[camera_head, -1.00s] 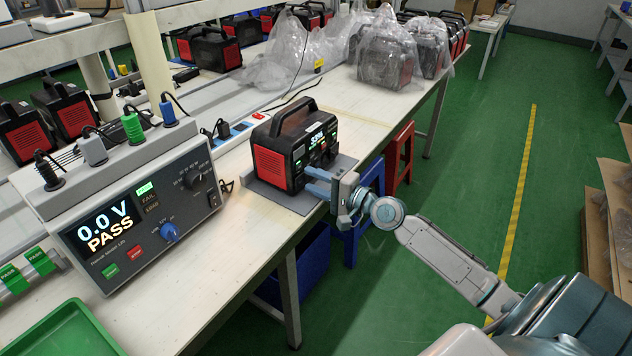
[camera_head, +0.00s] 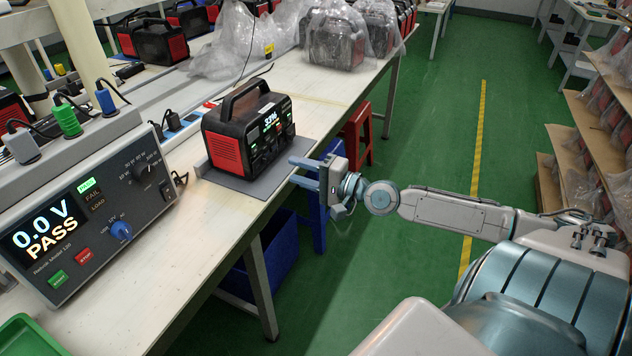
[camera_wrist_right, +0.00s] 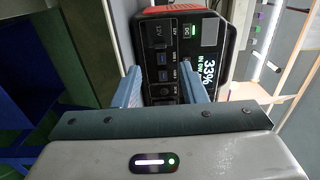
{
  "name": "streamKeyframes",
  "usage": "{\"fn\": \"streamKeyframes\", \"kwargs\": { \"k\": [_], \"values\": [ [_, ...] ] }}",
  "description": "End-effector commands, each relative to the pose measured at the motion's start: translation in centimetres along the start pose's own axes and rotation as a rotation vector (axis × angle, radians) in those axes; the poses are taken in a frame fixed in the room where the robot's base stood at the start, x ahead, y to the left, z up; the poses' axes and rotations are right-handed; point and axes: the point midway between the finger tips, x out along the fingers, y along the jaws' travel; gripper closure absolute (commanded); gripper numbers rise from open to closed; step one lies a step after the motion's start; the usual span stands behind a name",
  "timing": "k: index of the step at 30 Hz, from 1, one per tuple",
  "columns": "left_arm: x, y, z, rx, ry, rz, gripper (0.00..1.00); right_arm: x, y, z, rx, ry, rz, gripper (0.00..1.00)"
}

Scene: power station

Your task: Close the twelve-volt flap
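The power station (camera_head: 228,139) is a black and red box with a top handle. It stands on a grey mat (camera_head: 245,184) at the table edge, its display reading 33%. In the right wrist view its front panel (camera_wrist_right: 178,57) shows several ports, rotated sideways. The twelve-volt socket area (camera_wrist_right: 158,34) is at the panel's upper left, dark; I cannot tell how its flap stands. My right gripper (camera_head: 299,171) is just off the front panel, fingers apart and empty. Its two blue fingers also show in the right wrist view (camera_wrist_right: 163,88). My left gripper is not in view.
A tester (camera_head: 85,220) reading 0.0 V PASS stands to the left of the station. Bagged stations (camera_head: 335,38) sit farther back on the table. A red stool (camera_head: 357,138) and a blue bin (camera_head: 268,257) are under the table edge. The green aisle floor is clear.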

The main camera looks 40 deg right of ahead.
Motion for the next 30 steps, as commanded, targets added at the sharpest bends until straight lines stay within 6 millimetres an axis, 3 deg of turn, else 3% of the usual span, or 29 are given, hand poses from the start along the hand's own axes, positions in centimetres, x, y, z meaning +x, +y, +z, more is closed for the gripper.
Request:
{"fn": "streamKeyframes", "kwargs": {
  "k": [8, 18, 30],
  "values": [
    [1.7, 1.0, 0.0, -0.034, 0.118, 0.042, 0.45, -1.2, 0.3, 0.4, -0.001, -0.012, 0.003, 0.62],
    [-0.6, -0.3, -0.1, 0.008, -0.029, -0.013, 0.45, -3.5, -0.1, 0.2, 0.002, -0.004, 0.004, 0.62],
    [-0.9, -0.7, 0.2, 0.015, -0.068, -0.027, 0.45, -3.9, 0.0, 0.3, 0.004, -0.009, -0.002, 0.62]
  ]
}}
